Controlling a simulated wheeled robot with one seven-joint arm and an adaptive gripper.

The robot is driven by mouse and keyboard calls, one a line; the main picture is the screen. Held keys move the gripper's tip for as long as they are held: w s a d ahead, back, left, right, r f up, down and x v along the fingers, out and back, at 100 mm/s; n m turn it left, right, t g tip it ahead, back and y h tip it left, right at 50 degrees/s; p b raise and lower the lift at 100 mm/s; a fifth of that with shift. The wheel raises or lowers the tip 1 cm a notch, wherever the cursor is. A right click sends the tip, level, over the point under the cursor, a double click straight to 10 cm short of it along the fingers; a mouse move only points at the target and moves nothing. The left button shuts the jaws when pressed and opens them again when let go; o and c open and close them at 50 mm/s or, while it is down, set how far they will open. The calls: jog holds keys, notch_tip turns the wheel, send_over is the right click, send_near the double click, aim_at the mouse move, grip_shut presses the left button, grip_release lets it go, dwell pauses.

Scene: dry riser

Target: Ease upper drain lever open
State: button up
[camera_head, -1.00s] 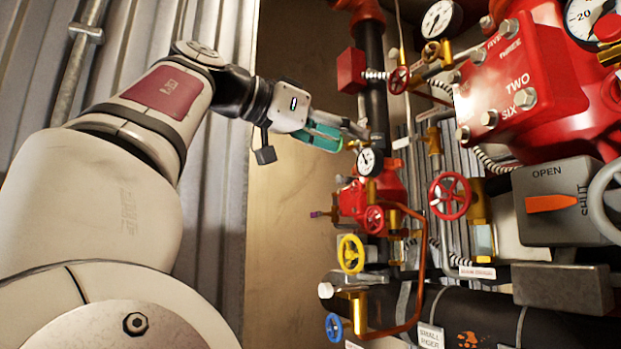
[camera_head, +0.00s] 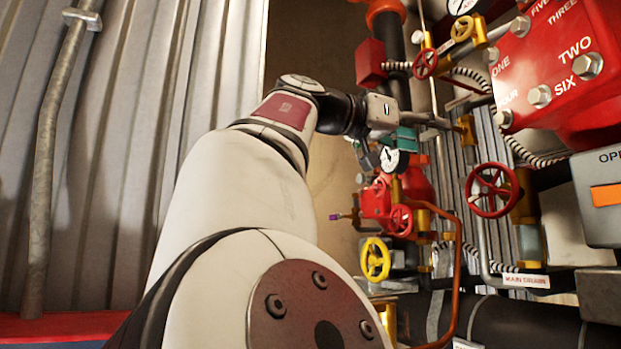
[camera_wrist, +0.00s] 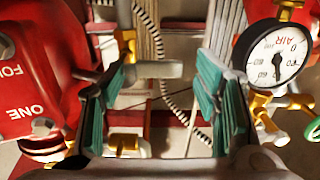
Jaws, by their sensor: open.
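My gripper (camera_wrist: 168,68) is open, its two teal finger pads apart in the wrist view. A grey lever (camera_wrist: 157,69) runs crosswise between the pads, joined at its left to a brass valve (camera_wrist: 125,50). I take it for the upper drain lever. I cannot tell whether a finger touches it. In the head view my gripper (camera_head: 402,138) is just above a small white gauge (camera_head: 392,161), partly hidden by my wrist. The grey lever (camera_head: 436,121) shows to its right, with the brass valve (camera_head: 466,130) at its right end.
A red valve body (camera_wrist: 30,95) stands close left in the wrist view, and an AIR gauge (camera_wrist: 275,58) close right. In the head view, a red handwheel (camera_head: 492,190) and a yellow handwheel (camera_head: 375,259) lie lower. Corrugated wall (camera_head: 130,130) fills the left.

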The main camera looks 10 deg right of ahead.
jog(key=shift+w+d, duration=0.2)
jog(key=shift+d, duration=0.95)
jog(key=c, duration=1.2)
jog(key=shift+o, duration=0.2)
jog(key=shift+s+f+n+p, duration=0.1)
jog(key=shift+f+n+p, duration=0.25)
jog(key=shift+n, duration=0.8)
jog(key=shift+f+n+p, duration=0.15)
jog(key=shift+f+n, duration=0.3)
jog(key=shift+n, duration=0.7)
jog(key=o, duration=1.2)
jog(key=shift+c, duration=0.2)
jog(key=shift+a, duration=0.1)
jog(key=s+a, duration=0.2)
jog(key=a, duration=0.9)
jog(key=shift+s+a, duration=0.15)
jog(key=shift+a, duration=0.15)
